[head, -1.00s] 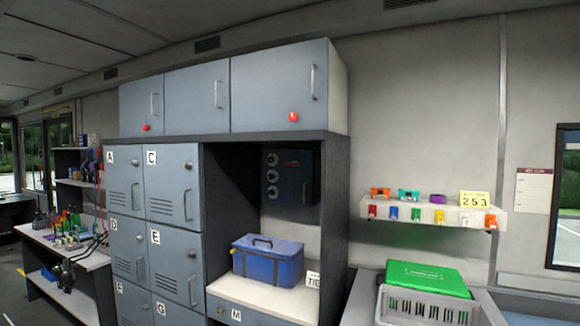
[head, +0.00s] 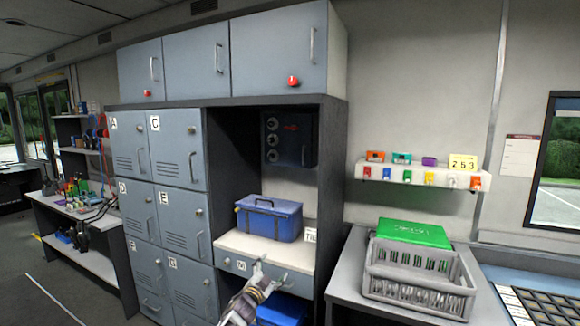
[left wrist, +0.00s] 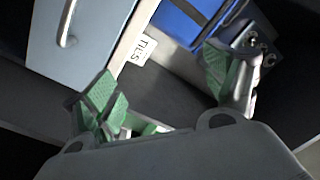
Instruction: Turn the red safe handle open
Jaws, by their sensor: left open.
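A dark wall safe (head: 289,139) with round dials and a small red mark on its front sits at the back of the open cabinet bay in the head view. No clear red handle shows on it at this size. Red knobs are on the upper cabinet doors, one at the left (head: 147,93) and one at the right (head: 293,81). My left gripper (head: 266,272) is low in front of the bay, by the drawer and well below the safe. In the left wrist view it (left wrist: 164,92) is open, with nothing between its green-padded fingers. My right gripper is not in view.
A blue toolbox (head: 268,218) stands on the white bay shelf (head: 243,242) below the safe. Grey lockers (head: 178,150) stand left. A grey basket (head: 419,277), a green case (head: 413,233) and a wall shelf (head: 405,177) with colored items are at right.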

